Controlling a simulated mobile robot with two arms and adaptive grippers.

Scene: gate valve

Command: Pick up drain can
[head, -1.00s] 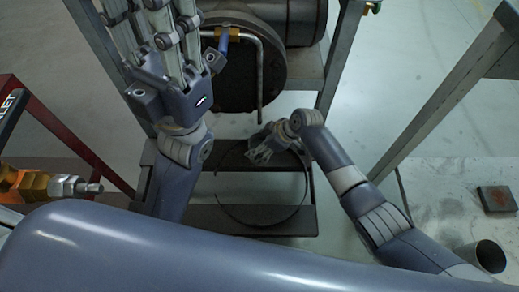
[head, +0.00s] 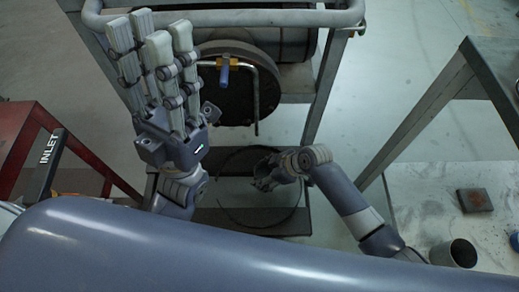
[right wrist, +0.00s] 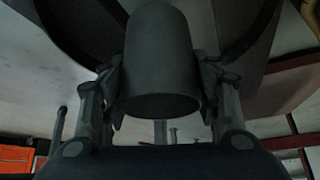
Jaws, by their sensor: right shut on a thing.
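A dark grey, smooth cylindrical can (right wrist: 158,55) fills the middle of the right wrist view, its round end facing down in the picture. My right gripper (right wrist: 160,103) has a finger on each side of it and is shut on it. In the head view my right gripper (head: 264,175) is low over the dark step and ring, and the can it holds is hard to make out there. My left gripper (head: 150,32) is raised at the upper left, its pale fingers extended, open and empty, left of the valve.
The flanged valve body (head: 226,108) with a blue-handled lever (head: 224,74) stands ahead, inside a metal frame. A thin dark ring (head: 222,200) lies below it. At right, a table (head: 428,190) carries an open grey can (head: 453,253) and a small block (head: 475,200). A red stand (head: 30,150) is at left.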

